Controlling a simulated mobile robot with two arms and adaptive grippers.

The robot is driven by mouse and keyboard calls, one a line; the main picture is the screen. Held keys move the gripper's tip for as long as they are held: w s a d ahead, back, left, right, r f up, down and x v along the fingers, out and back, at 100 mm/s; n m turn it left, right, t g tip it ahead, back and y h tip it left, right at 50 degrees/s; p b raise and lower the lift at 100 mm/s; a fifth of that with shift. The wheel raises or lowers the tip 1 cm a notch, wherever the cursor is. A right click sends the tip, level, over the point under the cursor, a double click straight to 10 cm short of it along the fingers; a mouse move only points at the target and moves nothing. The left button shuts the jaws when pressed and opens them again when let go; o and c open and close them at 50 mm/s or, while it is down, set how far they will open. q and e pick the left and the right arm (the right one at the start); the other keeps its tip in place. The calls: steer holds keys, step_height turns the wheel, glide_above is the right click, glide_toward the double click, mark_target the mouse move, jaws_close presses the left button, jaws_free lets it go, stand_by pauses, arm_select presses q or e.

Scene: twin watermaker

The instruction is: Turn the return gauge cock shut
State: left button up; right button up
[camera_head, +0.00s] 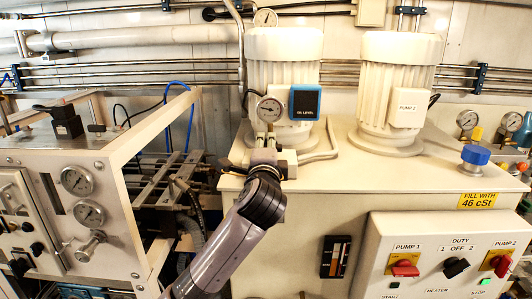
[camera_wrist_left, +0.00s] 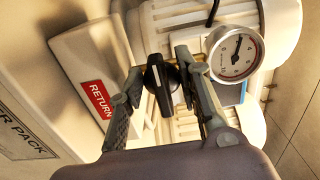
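The return gauge cock shows in the left wrist view as a black handle (camera_wrist_left: 161,76) beside a red RETURN label (camera_wrist_left: 99,99). A round white-faced gauge (camera_wrist_left: 236,54) stands to its right; in the head view this gauge (camera_head: 269,109) is in front of the left motor. My left gripper (camera_head: 263,138) is at the cock, below the gauge, and hides most of it in the head view. In the left wrist view the fingers of my left gripper (camera_wrist_left: 157,67) are spread, one on each side of the handle. Firm contact cannot be told. My right gripper is out of view.
A blue OIL LEVEL box (camera_head: 305,102) sits right of the gauge. Two pale motors stand on the tank, the right one marked PUMP 2 (camera_head: 395,100). A control panel (camera_head: 440,225) is at lower right, and a cabinet with gauges (camera_head: 77,181) at left.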

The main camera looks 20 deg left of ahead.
arm_select(q)
steer(key=v, duration=1.2)
